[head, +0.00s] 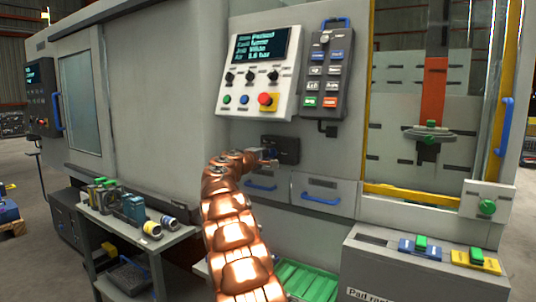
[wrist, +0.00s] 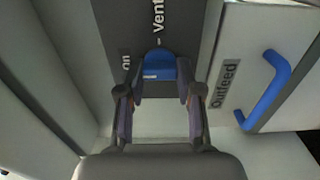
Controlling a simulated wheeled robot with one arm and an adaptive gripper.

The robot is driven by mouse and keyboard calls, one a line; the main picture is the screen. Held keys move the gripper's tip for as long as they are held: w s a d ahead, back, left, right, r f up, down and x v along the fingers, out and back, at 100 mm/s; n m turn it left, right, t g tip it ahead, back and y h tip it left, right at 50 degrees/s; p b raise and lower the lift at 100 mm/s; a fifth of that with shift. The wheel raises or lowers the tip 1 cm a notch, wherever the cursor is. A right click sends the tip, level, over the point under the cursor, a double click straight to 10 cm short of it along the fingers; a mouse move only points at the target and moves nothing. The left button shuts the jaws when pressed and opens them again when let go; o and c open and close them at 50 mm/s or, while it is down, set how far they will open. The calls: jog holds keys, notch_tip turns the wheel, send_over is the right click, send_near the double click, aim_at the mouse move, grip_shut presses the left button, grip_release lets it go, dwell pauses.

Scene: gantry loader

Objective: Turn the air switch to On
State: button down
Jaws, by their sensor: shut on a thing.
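The air switch shows as a blue knob (wrist: 158,66) on a dark plate in the wrist view. My gripper (wrist: 160,92) has one finger on each side of the knob and is shut on it. The plate carries the words "on" and "Vent", turned sideways in this view. A small pale mark shows on the knob's near face; I cannot tell which word the knob points to. In the head view my gripper (head: 268,160) is at the dark switch plate (head: 288,145) below the control panel, and the knob itself is hidden there.
A drawer with a blue handle (wrist: 268,88) marked "Outfeed" is right beside the plate. Above are the control panel (head: 243,95) with a red button and a hanging pendant (head: 325,75). A side table (head: 165,240) with parts stands left; a pad rack (head: 400,275) is at right.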

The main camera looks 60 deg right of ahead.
jog(key=c, duration=0.8)
grip_release()
jog(key=shift+o, duration=0.2)
jog(key=shift+a, duration=0.15)
jog(key=a, duration=1.1)
jog(key=shift+s+a, duration=0.25)
jog(key=shift+a, duration=0.15)
